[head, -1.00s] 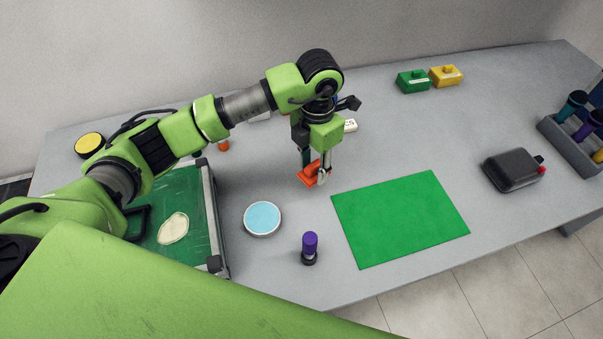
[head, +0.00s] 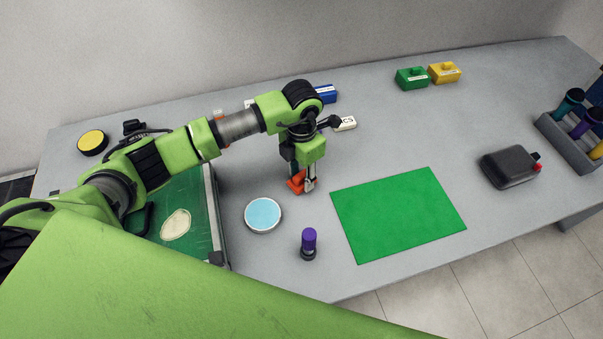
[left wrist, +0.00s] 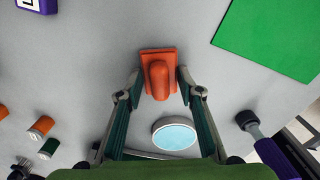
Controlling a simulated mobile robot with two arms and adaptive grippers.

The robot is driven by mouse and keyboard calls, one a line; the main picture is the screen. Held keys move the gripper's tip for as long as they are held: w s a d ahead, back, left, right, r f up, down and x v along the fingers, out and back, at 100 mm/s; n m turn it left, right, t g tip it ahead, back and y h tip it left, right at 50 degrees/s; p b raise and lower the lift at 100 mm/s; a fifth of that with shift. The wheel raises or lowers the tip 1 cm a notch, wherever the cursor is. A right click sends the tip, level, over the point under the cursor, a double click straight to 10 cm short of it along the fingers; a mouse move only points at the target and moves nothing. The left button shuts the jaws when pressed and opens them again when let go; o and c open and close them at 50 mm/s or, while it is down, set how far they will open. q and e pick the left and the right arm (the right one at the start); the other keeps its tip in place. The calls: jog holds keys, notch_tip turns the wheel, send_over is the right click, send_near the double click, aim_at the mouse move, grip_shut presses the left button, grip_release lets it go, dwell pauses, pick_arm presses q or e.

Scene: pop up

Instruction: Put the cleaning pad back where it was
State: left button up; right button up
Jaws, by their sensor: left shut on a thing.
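An orange block with a rounded handle (head: 296,182) is in my left gripper (head: 302,188), low over the grey table or on it; I cannot tell which. In the left wrist view the orange block (left wrist: 158,74) lies between the two fingers, which are shut on its handle or sides. It is left of the green mat (head: 398,213) and beyond the round light-blue disc (head: 263,214). I cannot tell for sure which thing is the cleaning pad. My right gripper is not in view.
A purple-topped cylinder (head: 308,243) stands near the front edge. A green case (head: 190,225) is at left, beside a yellow disc (head: 92,142). Green (head: 411,77) and yellow (head: 445,72) blocks sit at the back.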

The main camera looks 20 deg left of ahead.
aim_at(301, 174)
pick_arm(q)
jog(key=o, duration=1.1)
jog(key=shift+c, duration=0.2)
jog(key=shift+r+p, duration=0.25)
jog(key=shift+p, duration=0.15)
notch_tip(301, 174, up, 12)
jog(key=b, duration=0.2)
jog(key=shift+f, duration=0.15)
